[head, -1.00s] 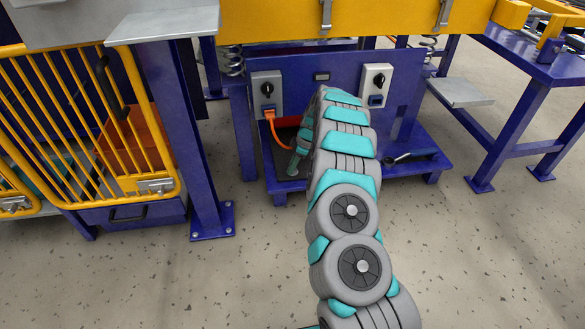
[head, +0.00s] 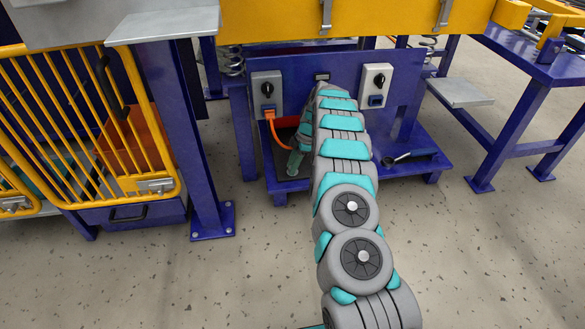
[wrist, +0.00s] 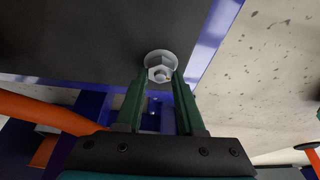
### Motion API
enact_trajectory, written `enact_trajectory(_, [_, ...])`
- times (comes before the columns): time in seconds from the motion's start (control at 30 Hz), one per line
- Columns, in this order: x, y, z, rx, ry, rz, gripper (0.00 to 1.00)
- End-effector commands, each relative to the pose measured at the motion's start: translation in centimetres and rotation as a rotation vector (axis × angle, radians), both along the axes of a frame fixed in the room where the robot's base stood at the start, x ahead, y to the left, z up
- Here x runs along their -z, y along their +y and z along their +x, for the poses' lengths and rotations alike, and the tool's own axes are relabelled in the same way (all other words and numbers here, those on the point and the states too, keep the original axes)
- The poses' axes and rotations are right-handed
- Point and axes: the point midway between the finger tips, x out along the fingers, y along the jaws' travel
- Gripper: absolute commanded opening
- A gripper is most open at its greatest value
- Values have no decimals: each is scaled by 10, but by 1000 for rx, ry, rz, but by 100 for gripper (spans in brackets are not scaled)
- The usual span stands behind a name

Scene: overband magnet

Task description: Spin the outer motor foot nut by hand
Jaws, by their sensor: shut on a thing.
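The motor foot nut (wrist: 160,73) is a light grey hex nut on a round washer, with a stud end in its middle. It sits on a dark plate (wrist: 80,40) in the wrist view, near the plate's right edge. My gripper (wrist: 160,77) has its two green fingers on either side of the nut, shut on it at the tips. In the head view my arm reaches to the blue cabinet base, and the nut is not seen there.
A blue panel (head: 335,75) carries two grey switch boxes (head: 267,92) (head: 376,85). An orange cable (head: 275,132) hangs from the left one. A dark wrench-like tool (head: 408,157) lies on the blue base to the right. A yellow guard (head: 70,110) stands at left.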

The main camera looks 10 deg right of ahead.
Motion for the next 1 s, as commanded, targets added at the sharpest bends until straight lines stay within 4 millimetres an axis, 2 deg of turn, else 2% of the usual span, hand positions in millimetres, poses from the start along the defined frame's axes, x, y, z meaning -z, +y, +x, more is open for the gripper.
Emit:
enact_trajectory(0.13, [1, -2, 0, -34, 0, -1, 0])
enact_trajectory(0.4, [2, -1, -1, -230, 4, -1, 0])
enact_trajectory(0.73, [2, -1, -1, -248, 3, -1, 0])
enact_trajectory(0.87, [1, -2, 0, -317, 1, -2, 0])
enact_trajectory(0.9, [1, -1, -1, -329, 4, 0, 39])
enact_trajectory(1.0, [0, -1, -1, -326, 4, 1, 51])
